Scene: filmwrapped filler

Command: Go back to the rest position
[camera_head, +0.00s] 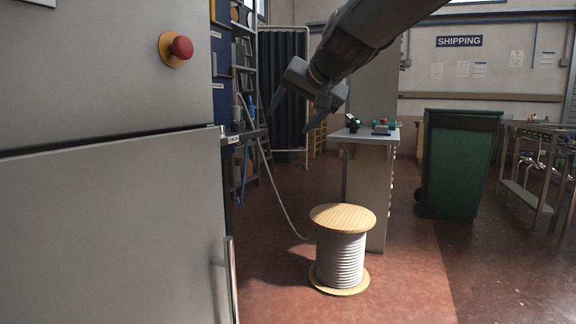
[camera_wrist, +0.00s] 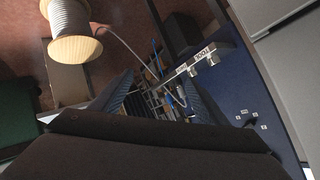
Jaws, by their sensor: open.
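My gripper (camera_head: 293,116) hangs from my arm at the upper middle of the head view, with its two fingers spread apart and nothing between them. It is in the air, well above the floor and up and to the left of a small grey-topped stand. In the wrist view the gripper fingers (camera_wrist: 160,88) also show, apart and empty, with shelving and floor beyond them.
A grey cabinet (camera_head: 110,220) with a red button (camera_head: 181,47) fills the left. A cable spool (camera_head: 340,248) stands on the floor before the stand (camera_head: 364,136). A green bin (camera_head: 458,165) and a metal rack (camera_head: 535,170) are at right.

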